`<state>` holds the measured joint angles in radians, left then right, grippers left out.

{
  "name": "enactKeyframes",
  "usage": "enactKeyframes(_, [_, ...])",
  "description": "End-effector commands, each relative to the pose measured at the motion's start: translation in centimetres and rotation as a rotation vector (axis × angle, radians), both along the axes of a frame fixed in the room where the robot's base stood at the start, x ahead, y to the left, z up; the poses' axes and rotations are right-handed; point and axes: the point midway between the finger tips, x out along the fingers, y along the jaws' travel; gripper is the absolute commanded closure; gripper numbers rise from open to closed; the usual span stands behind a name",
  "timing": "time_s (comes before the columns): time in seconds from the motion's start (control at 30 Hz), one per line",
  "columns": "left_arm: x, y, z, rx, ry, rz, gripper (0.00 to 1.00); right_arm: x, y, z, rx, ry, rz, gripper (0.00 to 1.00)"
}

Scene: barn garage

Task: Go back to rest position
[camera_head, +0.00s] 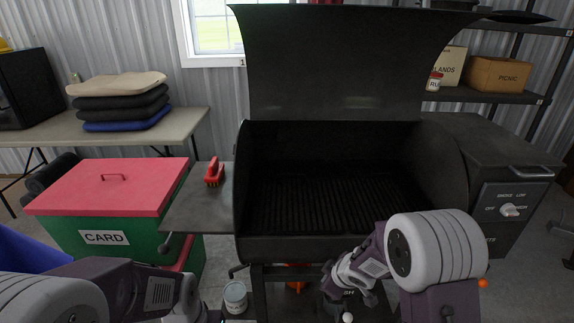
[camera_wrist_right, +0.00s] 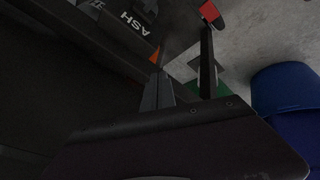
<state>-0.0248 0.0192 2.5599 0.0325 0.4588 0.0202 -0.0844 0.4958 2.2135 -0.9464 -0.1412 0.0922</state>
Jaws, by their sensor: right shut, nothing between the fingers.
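My right arm reaches in from the lower right in the head view, bent in front of the open grill (camera_head: 340,248). Its forearm points down and left, below the grill's front edge, and its fingertips cannot be made out there. In the right wrist view my right gripper (camera_wrist_right: 158,92) is shut and empty, pointing past dark metal towards the floor. My left arm lies low along the bottom left of the head view. Its gripper is out of the picture.
A side shelf (camera_head: 196,212) carries a red brush (camera_head: 214,172). A green box with a red lid (camera_head: 100,186) stands left. The grill lid (camera_head: 340,70) is raised. A bucket (camera_head: 235,297) sits on the floor. The wrist view shows a blue container (camera_wrist_right: 285,92) and ASH lettering.

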Motion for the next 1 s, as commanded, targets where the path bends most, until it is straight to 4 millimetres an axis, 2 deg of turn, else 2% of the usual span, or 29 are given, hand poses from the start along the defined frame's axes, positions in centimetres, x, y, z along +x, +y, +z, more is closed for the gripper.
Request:
enactKeyframes(0.03, [0.0,0.0,0.0,0.0,0.0,0.0,1.0,-0.4,-1.6,2.3,0.008,-0.02,-0.105,1.0])
enactKeyframes(0.1, [0.0,0.0,0.0,0.0,0.0,0.0,1.0,-2.0,-3.8,4.5,0.027,-0.016,-0.27,1.0])
enactKeyframes(0.17, [0.0,0.0,0.0,0.0,0.0,0.0,1.0,-4.2,-5.4,5.7,0.051,0.01,-0.414,1.0])
enactKeyframes(0.23, [0.0,0.0,0.0,0.0,0.0,0.0,1.0,-7.3,-6.6,6.3,0.084,0.066,-0.573,1.0])
enactKeyframes(0.33, [0.0,0.0,0.0,0.0,0.0,0.0,1.0,-12.2,-6.9,5.8,0.134,0.191,-0.765,1.0])
enactKeyframes(0.47, [0.0,0.0,0.0,0.0,0.0,0.0,1.0,-18.5,-5.6,3.8,0.169,0.423,-0.945,1.0])
enactKeyframes(0.5, [0.0,0.0,1.5,0.0,0.001,0.0,1.0,-19.4,-5.3,5.3,0.162,0.467,-0.956,1.0])
enactKeyframes(0.53, [-0.1,0.0,3.4,0.0,0.002,0.0,1.0,-19.2,-5.3,7.2,0.163,0.458,-0.953,1.0])
enactKeyframes(0.77, [0.0,0.0,11.5,0.0,-0.001,0.0,1.0,-19.0,-5.4,15.2,0.162,0.454,-0.951,1.0])
enactKeyframes(0.9, [0.0,0.0,17.1,0.0,0.0,0.0,1.0,-19.0,-5.4,20.9,0.162,0.453,-0.95,1.0])
enactKeyframes(1.0, [0.0,0.0,20.2,0.0,0.0,0.0,1.0,-19.0,-5.4,23.9,0.161,0.453,-0.95,1.0])
